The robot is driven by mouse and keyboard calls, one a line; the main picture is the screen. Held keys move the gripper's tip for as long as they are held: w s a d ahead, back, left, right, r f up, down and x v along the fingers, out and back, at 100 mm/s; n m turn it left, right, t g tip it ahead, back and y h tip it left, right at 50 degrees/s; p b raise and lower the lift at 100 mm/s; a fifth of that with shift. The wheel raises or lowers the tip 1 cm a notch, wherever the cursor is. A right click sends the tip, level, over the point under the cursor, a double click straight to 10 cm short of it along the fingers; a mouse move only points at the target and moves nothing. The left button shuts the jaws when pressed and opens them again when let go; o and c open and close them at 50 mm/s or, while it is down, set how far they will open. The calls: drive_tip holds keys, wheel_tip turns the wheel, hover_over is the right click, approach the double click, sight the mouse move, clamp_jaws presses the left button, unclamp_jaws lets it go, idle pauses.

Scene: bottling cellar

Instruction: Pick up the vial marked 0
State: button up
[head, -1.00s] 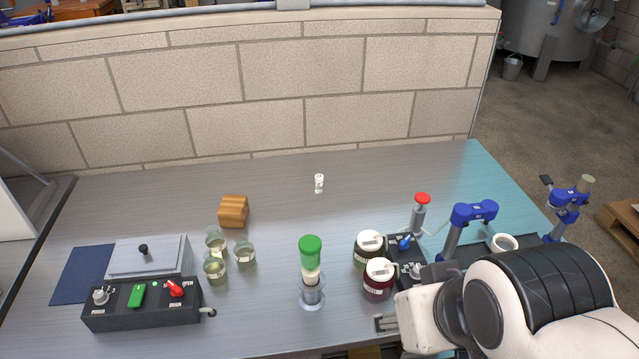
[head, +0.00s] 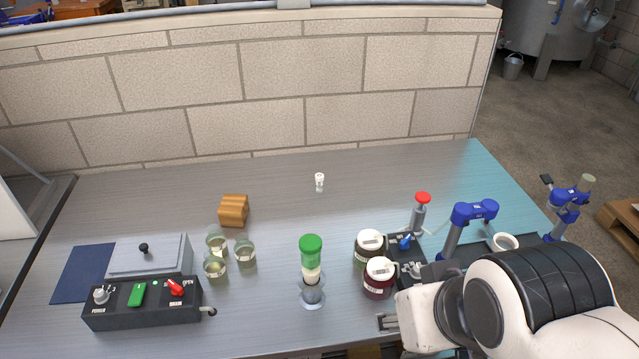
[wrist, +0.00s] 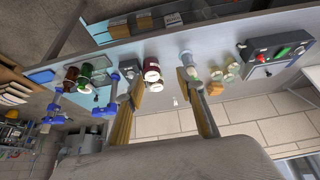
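A small white-capped vial (head: 319,183) stands upright and alone on the back middle of the metal bench. It also shows as a small pale shape in the wrist view (wrist: 176,101). Its mark is too small to read. My gripper (wrist: 160,78) is open in the wrist view, with its two fingers well apart and nothing between them. In the head view the arm is at the front right, far from the vial, and the gripper is mostly hidden or cut off.
Glass jars (head: 245,255) and a wooden block (head: 234,210) stand left. A switch box (head: 142,304) is front left. Bench around the vial is clear.

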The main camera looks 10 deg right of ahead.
sight(320, 179)
drive_tip(key=w+a+f, duration=0.1)
drive_tip(key=w+f, duration=0.6)
drive_tip(key=w, duration=0.9)
drive_tip(key=w+f+g, duration=0.1)
drive_tip(key=w+f, duration=0.7)
drive_tip(key=w, duration=0.8)
drive_tip(key=w+a+f+g+h, duration=0.1)
drive_tip(key=w+f, duration=0.7)
drive_tip(key=w, duration=0.9)
drive_tip(key=shift+w+a+f+m, duration=0.1)
drive_tip(key=shift+a+f+m, duration=0.2)
drive_tip(key=shift+m, duration=0.1)
drive_tip(key=w, duration=0.4)
drive_tip(key=shift+r+t, duration=0.1)
drive_tip(key=shift+t, duration=0.2)
drive_tip(key=shift+m+t, duration=0.7)
drive_tip(key=shift+t, duration=0.1)
drive_tip(key=w+r, duration=0.4)
drive_tip(key=shift+w+r, duration=0.25)
drive_tip(key=shift+w, duration=0.05)
drive_tip(key=shift+f, duration=0.1)
